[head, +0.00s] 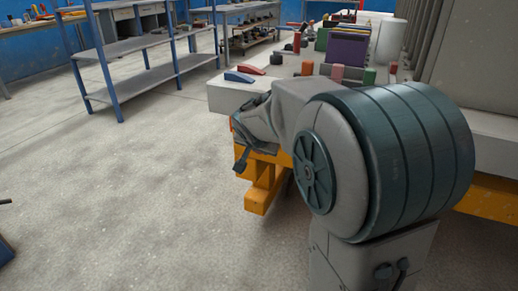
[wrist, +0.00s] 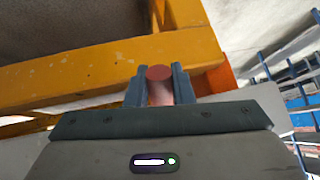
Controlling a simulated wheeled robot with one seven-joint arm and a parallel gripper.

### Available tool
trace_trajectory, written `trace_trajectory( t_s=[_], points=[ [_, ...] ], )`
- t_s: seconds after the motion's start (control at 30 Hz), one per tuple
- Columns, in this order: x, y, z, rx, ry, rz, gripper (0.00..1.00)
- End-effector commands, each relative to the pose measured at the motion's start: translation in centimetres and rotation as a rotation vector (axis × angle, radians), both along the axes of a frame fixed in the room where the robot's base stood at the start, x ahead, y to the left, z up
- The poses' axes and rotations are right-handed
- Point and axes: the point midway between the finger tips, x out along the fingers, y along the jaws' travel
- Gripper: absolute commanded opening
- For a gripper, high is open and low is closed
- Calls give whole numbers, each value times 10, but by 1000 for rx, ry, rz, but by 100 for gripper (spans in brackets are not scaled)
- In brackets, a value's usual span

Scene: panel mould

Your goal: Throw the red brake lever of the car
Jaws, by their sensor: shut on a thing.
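The red brake lever (wrist: 159,73) shows in the wrist view as a red round end with a paler shaft below it. It stands between the two fingers of my gripper (wrist: 159,86), which is shut on it. The orange frame of the car (wrist: 90,72) runs behind and above the lever. In the head view my gripper (head: 240,158) is at the car's near left end, beside the orange frame (head: 262,188). My own arm covers much of that end, and the lever is hidden there.
The car's pale deck (head: 232,97) carries a blue wedge (head: 239,77), a red wedge (head: 250,70), a purple block (head: 346,50) and several small cylinders. A blue-posted shelf (head: 150,75) stands at the back left. The concrete floor (head: 110,190) on the left is mostly clear.

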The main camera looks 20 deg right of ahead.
Motion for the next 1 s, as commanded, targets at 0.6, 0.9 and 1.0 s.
trace_trajectory(
  t_s=[0.6,0.9,1.0],
  points=[
    [-12,7,18,1,-2,4,42],
    [-53,23,71,1,-2,2,42],
    [-64,28,86,0,-3,1,42]
  ],
)
